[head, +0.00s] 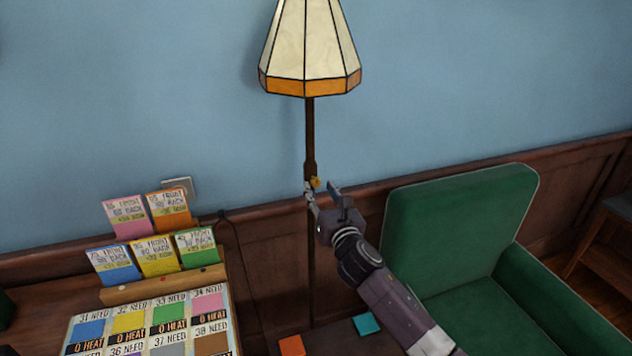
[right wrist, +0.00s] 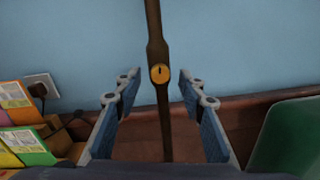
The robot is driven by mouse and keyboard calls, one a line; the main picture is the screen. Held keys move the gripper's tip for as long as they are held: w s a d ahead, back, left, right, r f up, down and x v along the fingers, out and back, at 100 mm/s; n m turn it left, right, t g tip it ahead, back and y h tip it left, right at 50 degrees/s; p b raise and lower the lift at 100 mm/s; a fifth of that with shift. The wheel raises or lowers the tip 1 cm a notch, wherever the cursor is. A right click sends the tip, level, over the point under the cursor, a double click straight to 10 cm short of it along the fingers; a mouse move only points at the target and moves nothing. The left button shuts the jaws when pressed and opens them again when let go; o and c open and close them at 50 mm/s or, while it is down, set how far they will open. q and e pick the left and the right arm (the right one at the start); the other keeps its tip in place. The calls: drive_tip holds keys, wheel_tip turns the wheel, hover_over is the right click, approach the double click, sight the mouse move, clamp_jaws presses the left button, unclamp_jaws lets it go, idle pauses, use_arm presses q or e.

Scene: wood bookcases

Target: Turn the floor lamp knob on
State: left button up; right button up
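The floor lamp has a cream panelled shade with an orange rim (head: 310,50) in the head view, on a thin dark pole (head: 310,130). Its round yellow knob (head: 316,183) sits on a wider part of the pole; in the right wrist view the knob (right wrist: 159,73) shows face-on with a dark upright mark. My right gripper (head: 323,190) is open at the knob's height. In the right wrist view its blue-padded fingers (right wrist: 157,85) stand apart on either side of the pole, with the knob between and beyond them, not visibly touched. My left gripper is not in view.
A green armchair (head: 445,225) stands right of the pole. A table at the left holds coloured cards (head: 155,255) on a wooden rack and a board of coloured squares (head: 150,325). A wall outlet (head: 180,187) with a cord is behind. The blue wall is close behind the lamp.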

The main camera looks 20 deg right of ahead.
sight(317, 184)
drive_tip(key=w, duration=0.2)
drive_tip(key=shift+w+f, duration=0.15)
drive_tip(key=shift+w, duration=0.8)
drive_tip(key=shift+c, duration=0.5)
drive_tip(key=c, duration=0.5)
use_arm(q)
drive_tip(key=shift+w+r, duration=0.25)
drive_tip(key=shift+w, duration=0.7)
use_arm(e)
clamp_jaws()
